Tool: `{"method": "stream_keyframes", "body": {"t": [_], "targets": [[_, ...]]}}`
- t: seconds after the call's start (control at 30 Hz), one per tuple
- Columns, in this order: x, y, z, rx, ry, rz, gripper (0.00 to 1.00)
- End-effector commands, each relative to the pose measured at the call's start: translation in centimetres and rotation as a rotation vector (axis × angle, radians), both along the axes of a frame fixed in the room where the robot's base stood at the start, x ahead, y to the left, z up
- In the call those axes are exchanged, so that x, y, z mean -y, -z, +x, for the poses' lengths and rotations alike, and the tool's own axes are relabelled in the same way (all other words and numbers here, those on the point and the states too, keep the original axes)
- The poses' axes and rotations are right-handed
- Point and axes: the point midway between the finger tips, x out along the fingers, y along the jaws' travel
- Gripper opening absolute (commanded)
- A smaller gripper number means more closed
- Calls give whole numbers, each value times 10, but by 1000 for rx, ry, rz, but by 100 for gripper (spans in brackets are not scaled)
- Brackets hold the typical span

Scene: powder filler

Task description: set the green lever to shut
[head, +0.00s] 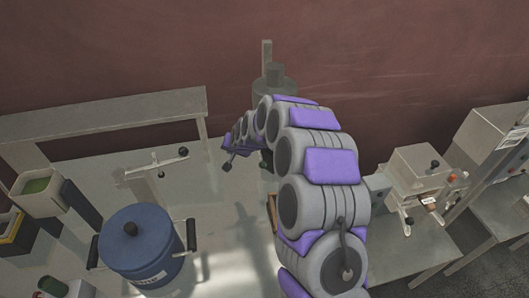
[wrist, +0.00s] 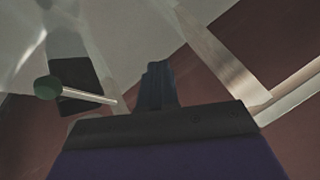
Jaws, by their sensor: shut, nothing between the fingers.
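The green lever shows in the wrist view as a round dark green knob (wrist: 47,88) on a thin pale rod. The rod runs right from the knob, and its other end lies close to my gripper's left side. My gripper (wrist: 157,70) is shut, with nothing between its fingers. It points up the wrist picture, to the right of the knob and apart from it. In the head view my purple and grey arm reaches toward the back and covers much of the filler. A small dark green part (head: 266,160) shows behind the arm; I cannot tell if it is the knob.
A blue lidded pot (head: 145,245) stands at the front left, with open bins (head: 40,190) left of it. A post with a crossbar (head: 155,168) rises behind the pot. A bench (head: 110,115) stands along the back wall. A boxy machine (head: 415,175) stands at the right.

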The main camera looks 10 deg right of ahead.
Motion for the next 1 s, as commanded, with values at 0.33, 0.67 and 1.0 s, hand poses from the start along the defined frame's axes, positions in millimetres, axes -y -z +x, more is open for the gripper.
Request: {"method": "stream_keyframes", "body": {"t": [0.33,0.67,1.0], "targets": [[86,-58,-49,-201,-283,-219,0],[126,-75,-74,-295,-370,-299,0],[122,-42,-66,-299,-371,-299,0]]}}
